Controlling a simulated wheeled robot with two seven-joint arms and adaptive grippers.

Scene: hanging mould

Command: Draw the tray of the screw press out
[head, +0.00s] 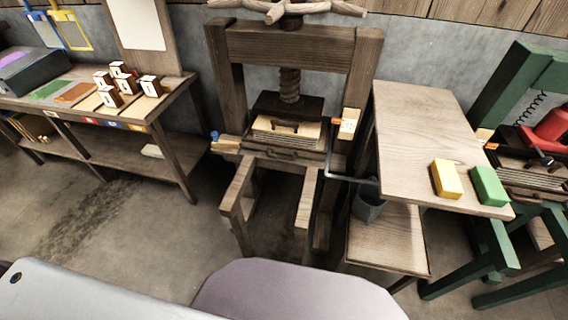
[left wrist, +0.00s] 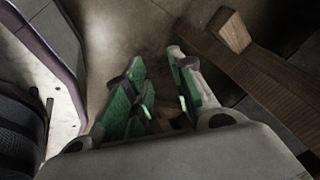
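The wooden screw press (head: 229,75) stands in the middle of the head view, with its wooden screw (head: 290,84) hanging above a dark pressing block. Below the block is a light layered stack with a dark handle on its front. The tray (head: 300,154) lies under this stack in the press bed, with a dark handle along its front edge. Two wooden rails reach forward below it. My left gripper (left wrist: 157,68) shows only in the left wrist view, with green finger pads apart and nothing seen between them. It is away from the tray. My right gripper is out of view.
A side table (head: 415,130) with a yellow block (head: 446,178) and a green block (head: 488,186) stands right of the press. A dark bucket (head: 368,205) hangs between them. A bench (head: 150,115) is at left. Floor before the press is partly clear.

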